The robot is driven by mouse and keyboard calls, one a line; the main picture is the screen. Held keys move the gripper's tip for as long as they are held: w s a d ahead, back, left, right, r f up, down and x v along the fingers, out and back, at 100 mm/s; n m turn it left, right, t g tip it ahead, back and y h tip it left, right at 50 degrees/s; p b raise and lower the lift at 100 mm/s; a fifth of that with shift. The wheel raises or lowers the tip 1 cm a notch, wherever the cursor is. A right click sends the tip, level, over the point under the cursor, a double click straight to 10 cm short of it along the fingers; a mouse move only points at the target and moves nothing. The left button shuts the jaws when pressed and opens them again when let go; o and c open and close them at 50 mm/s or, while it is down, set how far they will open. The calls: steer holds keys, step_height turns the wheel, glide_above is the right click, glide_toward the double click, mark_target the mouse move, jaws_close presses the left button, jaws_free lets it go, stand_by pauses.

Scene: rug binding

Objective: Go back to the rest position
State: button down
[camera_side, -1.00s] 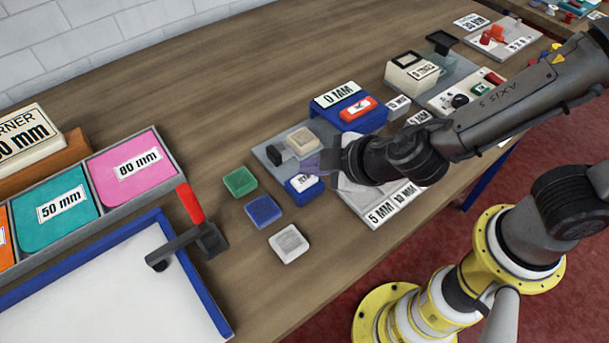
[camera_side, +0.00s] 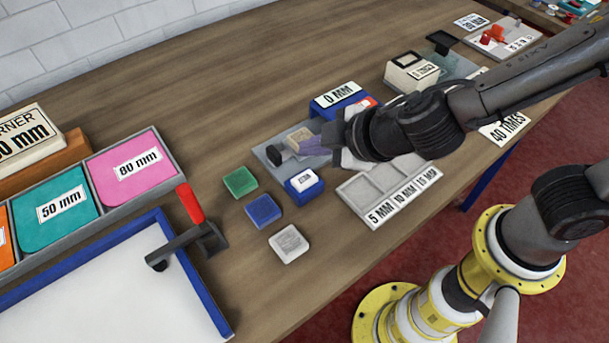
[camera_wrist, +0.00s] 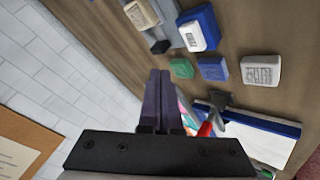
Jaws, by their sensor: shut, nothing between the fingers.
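My gripper (camera_side: 312,147) is shut and empty, held above the bench (camera_side: 220,85) near the grey fixture plate that bears a beige block (camera_side: 299,136) and a black knob. In the wrist view its two dark purple fingers (camera_wrist: 157,98) lie side by side with nothing between them. A blue block with a white label (camera_side: 304,186) sits at the plate's front corner, just below my gripper in the side view. My wrist hides part of the blue 0 MM block (camera_side: 337,95).
Green (camera_side: 240,182), blue (camera_side: 263,210) and white (camera_side: 289,243) blocks lie loose on the bench. A three-pocket tray marked 5, 10 and 15 MM (camera_side: 388,190) is at right. The back of the bench is clear.

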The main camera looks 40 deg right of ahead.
steer(key=shift+d, duration=0.1)
stand_by(0.4)
steer(key=w+d+r+m+t+h, duration=0.1)
steer(key=w+d+r+m, duration=0.1)
steer(key=d+r+m, duration=0.3)
steer(key=w+d+r+h, duration=0.1)
steer(key=w+d+r, duration=0.15)
steer(key=d, duration=0.35)
steer(key=s+d+r+m+h, duration=0.1)
steer(key=s+d+r+m, duration=0.1)
steer(key=d, duration=0.3)
steer(key=s+d+r+m+h, duration=0.2)
steer(key=d, duration=0.4)
steer(key=s+d+m+g, duration=0.2)
steer(key=s+d+m, duration=0.2)
steer(key=s+d, duration=0.25)
steer(key=s+a+f+g+y, duration=0.1)
steer(key=s+a+f, duration=0.1)
steer(key=s, duration=0.3)
steer(key=s+a+f+n+g+y, duration=0.1)
steer(key=s+a+y, duration=0.1)
steer(key=s, duration=0.3)
steer(key=shift+a+f+n, duration=0.3)
steer(key=shift+a+f, duration=0.05)
